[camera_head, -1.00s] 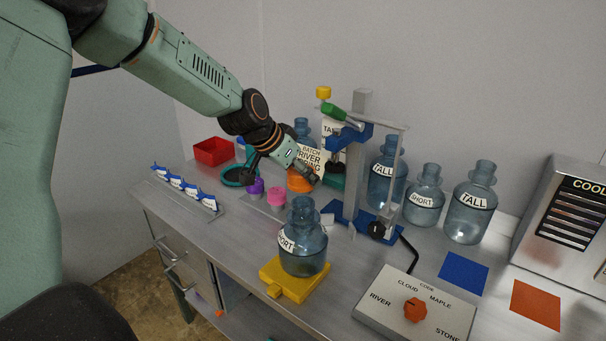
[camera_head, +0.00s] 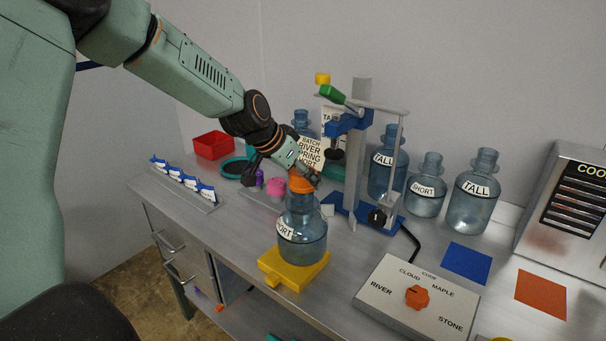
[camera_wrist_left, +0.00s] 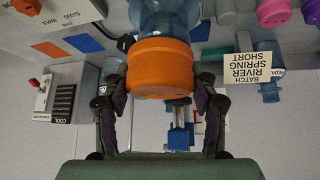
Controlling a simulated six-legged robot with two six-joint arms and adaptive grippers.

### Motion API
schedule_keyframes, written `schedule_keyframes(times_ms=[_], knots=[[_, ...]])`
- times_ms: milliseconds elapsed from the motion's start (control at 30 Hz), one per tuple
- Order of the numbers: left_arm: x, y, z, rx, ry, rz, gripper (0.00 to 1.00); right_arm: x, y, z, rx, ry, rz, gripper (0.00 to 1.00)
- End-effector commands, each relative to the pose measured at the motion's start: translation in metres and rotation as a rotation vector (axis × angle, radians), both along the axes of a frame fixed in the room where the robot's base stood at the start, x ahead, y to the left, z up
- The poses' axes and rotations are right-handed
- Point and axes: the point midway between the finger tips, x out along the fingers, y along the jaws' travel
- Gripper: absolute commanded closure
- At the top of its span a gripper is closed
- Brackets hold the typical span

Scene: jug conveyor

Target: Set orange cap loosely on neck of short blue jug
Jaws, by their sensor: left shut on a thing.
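The short blue jug (camera_head: 302,250) stands upright on a yellow block (camera_head: 290,270) at the front of the bench. My left gripper (camera_head: 303,174) is shut on the orange cap (camera_head: 300,186) right at the top of the jug's neck. In the left wrist view the orange cap (camera_wrist_left: 160,66) sits between the fingers (camera_wrist_left: 160,100), with the blue jug (camera_wrist_left: 165,20) directly beyond it, in line. The cap hides the neck's mouth, so I cannot tell whether it rests on the neck or hovers just above. My right gripper is not in view.
A blue press stand (camera_head: 355,150) stands behind the jug. A pink cap (camera_head: 276,186) is on the rack to its left. A dial box (camera_head: 417,295) is at the front right. Several other blue jugs (camera_head: 472,200) line the back.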

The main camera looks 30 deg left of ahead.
Motion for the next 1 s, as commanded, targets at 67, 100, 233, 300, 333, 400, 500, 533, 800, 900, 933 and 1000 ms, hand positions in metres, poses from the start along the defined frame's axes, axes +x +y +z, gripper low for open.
schedule_keyframes(times_ms=[67, 100, 233, 300, 333, 400, 500, 533, 800, 900, 933, 1000], knots=[[0.000, 0.000, -0.006, 0.000, 0.000, 0.000, 0.55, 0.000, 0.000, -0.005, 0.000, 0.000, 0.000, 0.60], [0.000, 0.000, -0.008, 0.000, 0.000, 0.000, 0.55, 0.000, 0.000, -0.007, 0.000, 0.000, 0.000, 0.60], [0.000, 0.000, -0.013, 0.000, 0.000, 0.000, 0.55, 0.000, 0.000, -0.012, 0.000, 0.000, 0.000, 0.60], [0.000, 0.000, -0.016, 0.000, 0.000, 0.000, 0.55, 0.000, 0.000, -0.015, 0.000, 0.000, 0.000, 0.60], [0.000, 0.000, -0.017, 0.000, 0.000, 0.000, 0.55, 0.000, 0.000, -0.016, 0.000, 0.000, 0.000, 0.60], [0.000, 0.000, -0.020, 0.000, 0.000, 0.000, 0.55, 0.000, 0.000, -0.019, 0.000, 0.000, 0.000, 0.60], [0.000, 0.000, -0.024, 0.000, 0.000, 0.000, 0.55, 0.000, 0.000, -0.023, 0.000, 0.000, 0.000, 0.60], [0.000, 0.000, -0.025, 0.000, 0.000, 0.000, 0.55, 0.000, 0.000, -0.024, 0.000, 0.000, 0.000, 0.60], [0.000, 0.000, -0.026, 0.000, 0.000, 0.000, 0.55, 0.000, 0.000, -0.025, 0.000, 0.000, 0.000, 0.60], [0.000, 0.000, -0.026, 0.000, 0.000, 0.000, 0.55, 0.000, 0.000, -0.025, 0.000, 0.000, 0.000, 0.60], [0.000, 0.000, -0.026, 0.000, 0.000, 0.000, 0.55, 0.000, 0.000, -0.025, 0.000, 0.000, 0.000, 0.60], [0.000, 0.000, -0.026, 0.000, 0.000, 0.000, 0.55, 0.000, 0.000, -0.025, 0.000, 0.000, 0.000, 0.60]])
